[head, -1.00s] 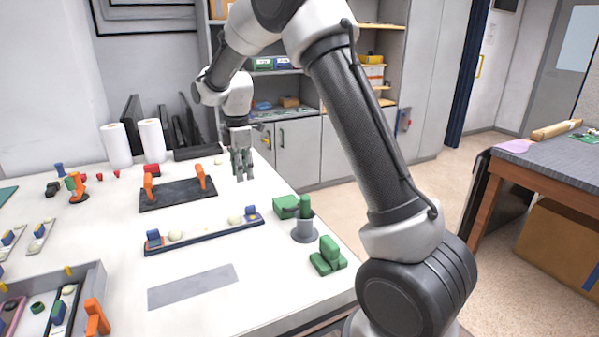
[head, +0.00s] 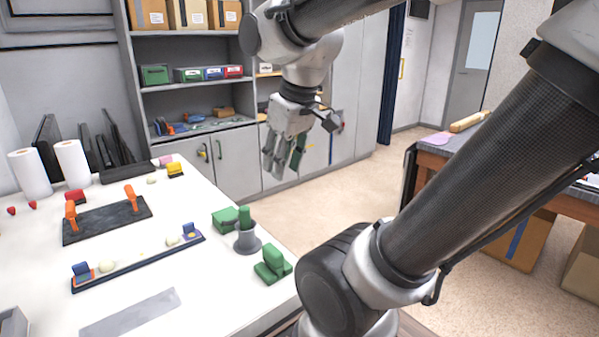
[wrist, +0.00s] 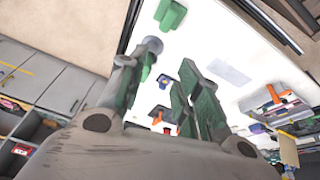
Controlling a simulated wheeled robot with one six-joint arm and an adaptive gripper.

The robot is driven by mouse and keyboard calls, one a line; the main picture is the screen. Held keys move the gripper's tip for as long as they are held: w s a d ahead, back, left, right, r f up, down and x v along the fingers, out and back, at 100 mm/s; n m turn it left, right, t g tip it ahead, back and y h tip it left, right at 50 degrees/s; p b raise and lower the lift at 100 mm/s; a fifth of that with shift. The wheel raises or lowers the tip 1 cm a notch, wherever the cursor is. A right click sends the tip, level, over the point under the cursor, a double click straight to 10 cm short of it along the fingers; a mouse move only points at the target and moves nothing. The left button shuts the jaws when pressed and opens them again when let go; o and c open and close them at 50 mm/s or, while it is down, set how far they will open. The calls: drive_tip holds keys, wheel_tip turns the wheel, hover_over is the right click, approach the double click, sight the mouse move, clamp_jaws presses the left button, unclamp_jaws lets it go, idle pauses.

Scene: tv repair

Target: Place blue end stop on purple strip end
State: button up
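A long dark strip (head: 140,264) lies on the white table. A blue end stop (head: 188,228) stands at its right end, on or against the purple patch (head: 194,236); exact seating is too small to tell. Another blue end stop (head: 80,268) stands at the strip's left end, by an orange patch. Pale round knobs (head: 107,266) sit inward of both stops. My gripper (head: 281,168) hangs beyond the table's right edge, away from the strip. Its fingers are apart and nothing shows between them, as the wrist view (wrist: 162,68) also shows.
A grey cup with a green piece (head: 247,238) and green blocks (head: 272,264) stand near the table's right edge. A dark tray with orange handles (head: 107,220) lies behind the strip. Shelves (head: 190,100) stand behind; open floor lies to the right.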

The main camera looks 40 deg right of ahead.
drive_tip(key=s, duration=0.1)
drive_tip(key=s+f+m, duration=0.1)
drive_tip(key=s, duration=0.1)
drive_tip(key=s+m, duration=0.1)
drive_tip(key=shift+s+d+f, duration=0.2)
drive_tip(key=shift+d+f, duration=0.1)
drive_tip(key=shift+d, duration=0.1)
